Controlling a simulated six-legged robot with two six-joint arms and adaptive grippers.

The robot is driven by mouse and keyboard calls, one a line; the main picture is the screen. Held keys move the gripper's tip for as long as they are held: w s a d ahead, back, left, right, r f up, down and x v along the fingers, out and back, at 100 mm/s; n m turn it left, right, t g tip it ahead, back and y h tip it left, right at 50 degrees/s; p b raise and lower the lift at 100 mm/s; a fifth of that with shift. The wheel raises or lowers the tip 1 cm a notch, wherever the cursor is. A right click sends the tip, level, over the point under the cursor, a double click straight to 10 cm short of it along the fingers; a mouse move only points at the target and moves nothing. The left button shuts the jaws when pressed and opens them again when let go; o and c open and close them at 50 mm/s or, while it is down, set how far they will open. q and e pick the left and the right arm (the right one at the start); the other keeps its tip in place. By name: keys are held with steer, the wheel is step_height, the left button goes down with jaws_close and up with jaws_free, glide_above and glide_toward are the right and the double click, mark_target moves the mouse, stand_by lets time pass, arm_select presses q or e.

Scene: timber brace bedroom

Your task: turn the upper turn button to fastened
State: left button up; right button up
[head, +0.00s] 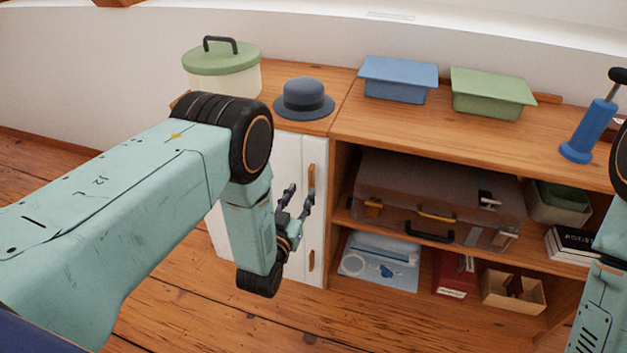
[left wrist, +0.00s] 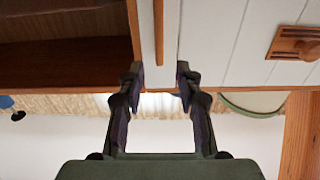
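The upper turn button (head: 311,178) is a narrow wooden bar on the front of the white cabinet (head: 289,160). It stands upright. In the left wrist view the button (left wrist: 158,30) lies on the white strip beside the dark door seam and does not cross it. A lower wooden turn button (head: 311,260) is also upright. My left gripper (head: 299,192) is in front of the cabinet near the upper button, fingers parted and empty. In the left wrist view its fingertips (left wrist: 160,75) point toward the button, apart from it. My right gripper is out of view.
A grey hat (head: 304,98) and a green-lidded pot (head: 221,68) stand on the cabinet top. Open shelves to the right hold a brown suitcase (head: 440,190) and boxes. A wooden fitting (left wrist: 297,43) shows on the door. Floor in front is clear.

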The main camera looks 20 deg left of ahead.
mark_target(309, 177)
arm_select(q)
steer(key=w+b, duration=0.2)
steer(key=w, duration=0.4)
steer(key=shift+f, duration=0.15)
steer(key=shift+w+d, duration=0.15)
steer(key=shift+w, duration=0.35)
jaws_close()
